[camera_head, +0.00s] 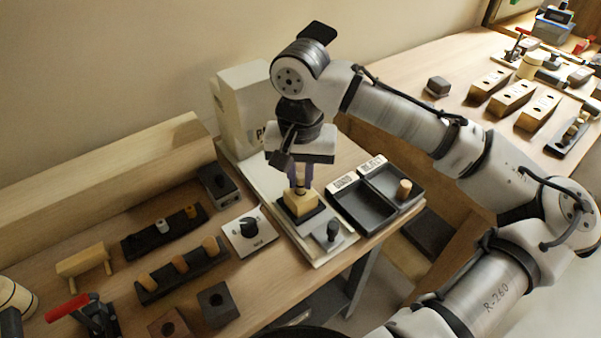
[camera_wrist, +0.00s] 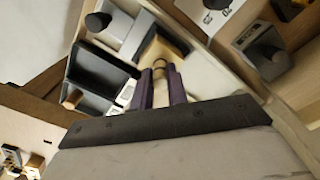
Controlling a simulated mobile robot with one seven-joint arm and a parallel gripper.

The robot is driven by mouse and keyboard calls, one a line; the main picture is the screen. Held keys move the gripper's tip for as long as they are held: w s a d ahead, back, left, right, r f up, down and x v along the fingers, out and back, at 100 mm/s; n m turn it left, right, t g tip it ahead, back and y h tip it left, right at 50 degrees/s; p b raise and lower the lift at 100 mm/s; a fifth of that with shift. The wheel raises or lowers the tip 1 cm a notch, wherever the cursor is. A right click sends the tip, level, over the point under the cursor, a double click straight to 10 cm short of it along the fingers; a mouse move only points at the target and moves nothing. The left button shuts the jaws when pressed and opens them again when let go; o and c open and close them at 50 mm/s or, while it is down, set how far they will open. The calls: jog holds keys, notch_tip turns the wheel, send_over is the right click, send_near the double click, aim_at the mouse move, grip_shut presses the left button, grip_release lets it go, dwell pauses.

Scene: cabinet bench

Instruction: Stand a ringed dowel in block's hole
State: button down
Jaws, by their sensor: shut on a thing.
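A light wooden block (camera_head: 299,208) sits on a dark pad on the pale station board. My gripper (camera_head: 300,184) points down right above it, its purple fingers shut on a ringed dowel (camera_head: 300,190). The dowel's lower end is at the block's top; I cannot tell how far it is in the hole. In the wrist view my gripper (camera_wrist: 159,73) has the dowel (camera_wrist: 160,66) between its fingertips, with a dark band showing, and the block (camera_wrist: 165,47) just beyond. The hole is hidden by the dowel and fingers.
A knob (camera_head: 333,231) is in front and a dial box (camera_head: 249,231) to the left. Dowel racks (camera_head: 182,270) stand farther left. A white machine (camera_head: 243,110) rises behind.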

jog(key=shift+f, duration=0.65)
dwell(0.7)
jog(key=c, duration=1.1)
grip_release()
jog(key=shift+c, duration=0.2)
jog(key=shift+r, duration=0.15)
notch_tip(320, 180, up, 7)
jog(key=p, duration=0.7)
